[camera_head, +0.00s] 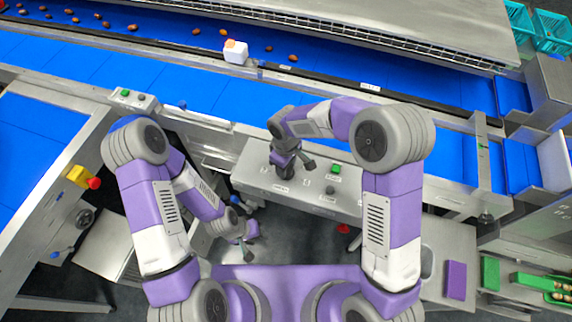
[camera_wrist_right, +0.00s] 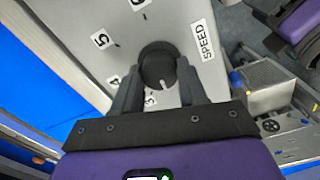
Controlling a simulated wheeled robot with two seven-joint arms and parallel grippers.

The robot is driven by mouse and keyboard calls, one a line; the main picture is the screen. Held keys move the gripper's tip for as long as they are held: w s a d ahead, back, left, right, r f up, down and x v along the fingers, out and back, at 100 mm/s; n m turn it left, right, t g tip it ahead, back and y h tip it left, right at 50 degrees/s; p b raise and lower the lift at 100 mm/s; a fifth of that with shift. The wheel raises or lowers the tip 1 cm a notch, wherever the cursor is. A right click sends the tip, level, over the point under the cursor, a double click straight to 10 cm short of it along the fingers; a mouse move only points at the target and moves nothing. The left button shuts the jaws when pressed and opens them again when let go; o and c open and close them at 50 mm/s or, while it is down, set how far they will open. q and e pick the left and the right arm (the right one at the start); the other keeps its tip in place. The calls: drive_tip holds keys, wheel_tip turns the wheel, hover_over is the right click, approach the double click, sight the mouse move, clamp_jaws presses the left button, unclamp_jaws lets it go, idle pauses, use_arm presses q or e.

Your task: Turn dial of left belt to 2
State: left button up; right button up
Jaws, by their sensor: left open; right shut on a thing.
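The dial (camera_wrist_right: 157,66) is a round black knob on a grey panel marked SPEED. In the right wrist view its white pointer mark faces down, close to the label 3 (camera_wrist_right: 150,100) and slightly to the right of it. Labels 5 (camera_wrist_right: 101,39) and 4 (camera_wrist_right: 113,80) show at left; a label 2 is not visible. My right gripper (camera_wrist_right: 157,80) is shut on the dial, one finger on each side. In the head view this gripper (camera_head: 284,163) hides the dial on the steel panel (camera_head: 256,158). My left gripper (camera_head: 246,238) is open and empty, low beside the panel.
The panel also has a green button (camera_head: 335,169) and a black knob (camera_head: 329,190) right of my right gripper. A blue belt (camera_head: 245,98) runs behind it. A red emergency button (camera_head: 94,183) sits at left. A white block (camera_head: 236,56) stands by the far belt with dates.

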drive_tip(key=shift+n, duration=1.6)
drive_tip(key=o, duration=1.1)
drive_tip(key=shift+c, duration=0.2)
drive_tip(key=shift+r, duration=0.1)
wheel_tip(320, 180, up, 8)
drive_tip(key=shift+f+p, duration=0.25)
drive_tip(key=shift+p, duration=0.1)
